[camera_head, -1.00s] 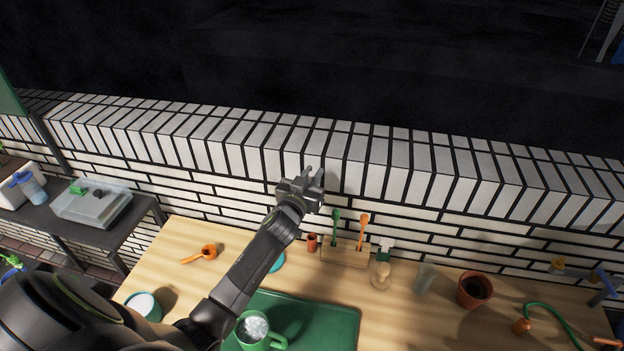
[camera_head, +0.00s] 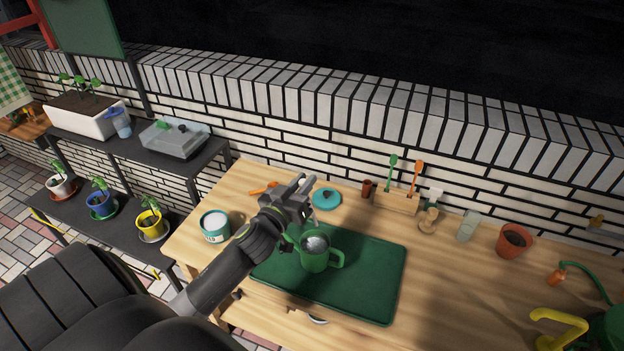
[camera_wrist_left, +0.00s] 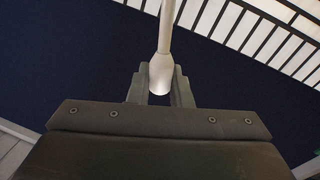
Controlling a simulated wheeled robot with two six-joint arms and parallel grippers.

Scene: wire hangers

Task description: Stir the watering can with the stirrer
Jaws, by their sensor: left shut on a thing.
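The watering can, a green can (camera_head: 313,262) with a side handle and pale grey contents, stands upright on a green mat (camera_head: 372,290). My left gripper (camera_head: 303,183) is above and behind the can in the head view, apart from it. In the left wrist view the gripper (camera_wrist_left: 160,88) is shut on a slim pale rod (camera_wrist_left: 166,35) with a thicker end, which I take as the stirrer. The rod's far end is out of that view, and I cannot make it out in the head view. My right gripper is not in view.
A teal-white tub (camera_head: 215,226) stands left of the mat, and a teal lid (camera_head: 326,199) lies behind it. A wooden rack (camera_head: 396,203) holds green and orange tools. A terracotta pot (camera_head: 514,241) stands at right. A brick wall backs the table.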

